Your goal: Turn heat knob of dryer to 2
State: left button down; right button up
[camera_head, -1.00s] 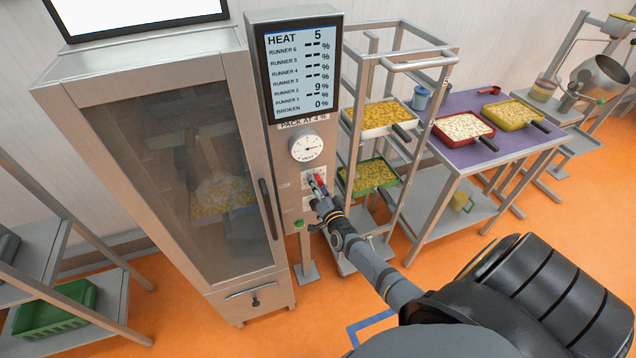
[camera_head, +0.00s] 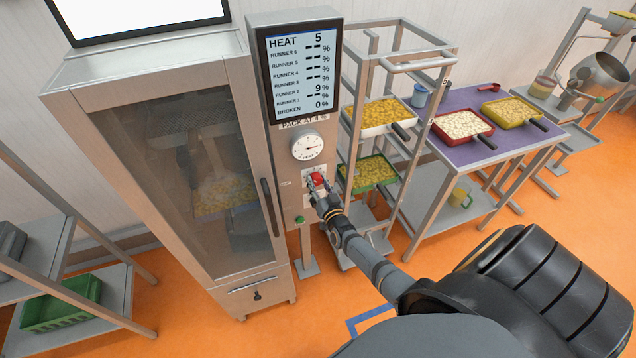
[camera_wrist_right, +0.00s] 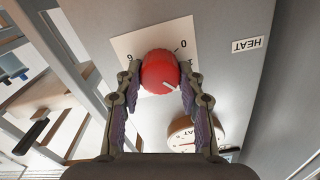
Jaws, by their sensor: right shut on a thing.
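The red heat knob (camera_head: 317,179) sits on the dryer's (camera_head: 250,130) narrow control column, below a round white dial (camera_head: 308,146). In the right wrist view the knob (camera_wrist_right: 160,70) is on a white plate with numbers, partly hidden; 0 and 6 can be read. A white mark on the knob points toward the lower right of that view. A HEAT label (camera_wrist_right: 247,45) is beside the plate. My right gripper (camera_head: 320,188) has one finger on each side of the knob and is shut on it. The display (camera_head: 302,70) reads HEAT 5. My left gripper is not in view.
A green button (camera_head: 300,220) is below the knob. A metal rack (camera_head: 400,60) with trays stands close to the right of the column. A purple-topped table (camera_head: 460,152) with trays is farther right. The dryer's glass door (camera_head: 190,180) is closed, its handle (camera_head: 269,207) near the column.

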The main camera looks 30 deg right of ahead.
jog(key=shift+f, duration=0.15)
jog(key=o, duration=1.2)
jog(key=shift+s, duration=0.25)
jog(key=v, duration=1.1)
jog(key=shift+s+a, duration=0.2)
jog(key=shift+s, duration=0.05)
